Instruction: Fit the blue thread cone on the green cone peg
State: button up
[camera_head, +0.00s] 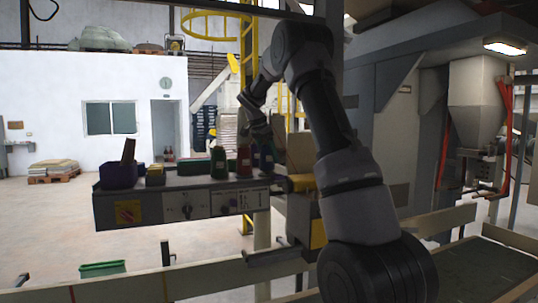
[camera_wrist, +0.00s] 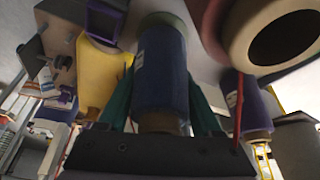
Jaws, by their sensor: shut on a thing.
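The blue thread cone (camera_wrist: 160,75) stands between the two teal fingers of my gripper (camera_wrist: 160,108) in the wrist view. My gripper is shut on it. The cone's brown tip is toward the wrist, and a green rim or disc (camera_wrist: 163,20) shows at its far end. I cannot tell whether this green part is the green cone peg, or whether the cone is seated on it. In the head view, my gripper (camera_head: 263,139) is at the right part of the grey bench, over a dark blue cone (camera_head: 267,158). The peg is not clearly visible there.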

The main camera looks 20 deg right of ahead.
jog(key=shift+f, duration=0.3)
jog(key=o, duration=1.5)
jog(key=shift+o, duration=0.2)
